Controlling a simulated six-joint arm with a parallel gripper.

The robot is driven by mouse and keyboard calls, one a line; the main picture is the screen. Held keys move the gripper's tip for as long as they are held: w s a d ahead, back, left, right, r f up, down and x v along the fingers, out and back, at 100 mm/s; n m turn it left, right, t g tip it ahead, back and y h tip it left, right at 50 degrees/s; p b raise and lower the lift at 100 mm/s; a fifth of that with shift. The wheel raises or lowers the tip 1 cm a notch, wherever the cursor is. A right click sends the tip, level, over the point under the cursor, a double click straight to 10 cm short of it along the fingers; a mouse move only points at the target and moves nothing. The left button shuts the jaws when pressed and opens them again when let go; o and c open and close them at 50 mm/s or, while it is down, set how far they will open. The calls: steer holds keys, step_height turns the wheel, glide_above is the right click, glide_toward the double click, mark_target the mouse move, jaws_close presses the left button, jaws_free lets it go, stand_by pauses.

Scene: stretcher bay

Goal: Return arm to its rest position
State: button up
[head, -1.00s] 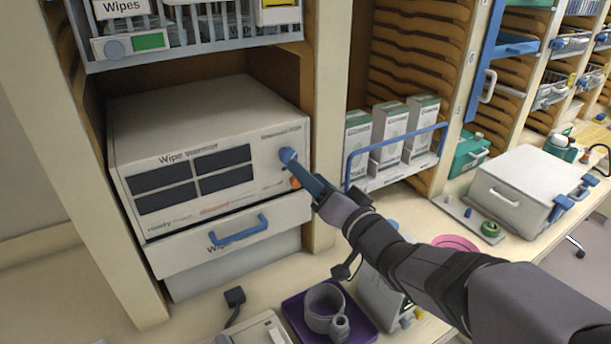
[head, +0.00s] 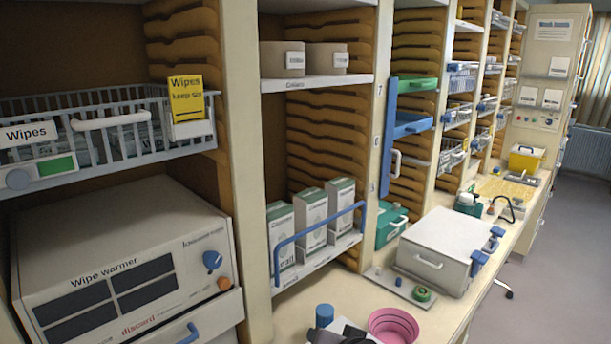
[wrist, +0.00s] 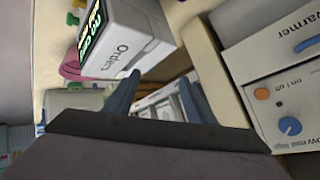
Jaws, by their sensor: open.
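My gripper (wrist: 158,97) shows in the wrist view with its two blue fingers spread apart and nothing between them. The wipe warmer (head: 110,235) stands at the lower left of the head view, with a blue knob (head: 212,261) above an orange button (head: 224,284). In the wrist view the warmer's knob (wrist: 289,125) and button (wrist: 261,93) lie at the right, apart from the fingers. A pale box marked "Orders" (wrist: 130,42), with a lit display, is beyond the left finger.
A wire basket of wipes (head: 110,135) hangs above the warmer. White cartons (head: 312,220) stand on a blue-railed shelf.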

steer(key=s+d+f+n+g+h+b, duration=0.1)
steer(key=s+d+f+g, duration=0.2)
steer(key=s, duration=0.4)
steer(key=s+d+f+n+g+b, duration=0.1)
steer(key=s+d+f+g, duration=0.2)
steer(key=s+f, duration=0.3)
steer(key=s+d+f+n+g+h+b, duration=0.1)
steer(key=s+d+f+g, duration=0.2)
steer(key=s, duration=0.5)
steer(key=shift+d+f+g+h+b, duration=0.3)
steer(key=shift+d+f, duration=0.3)
steer(key=shift+f, duration=0.25)
steer(key=shift+c, duration=0.6)
stand_by(0.5)
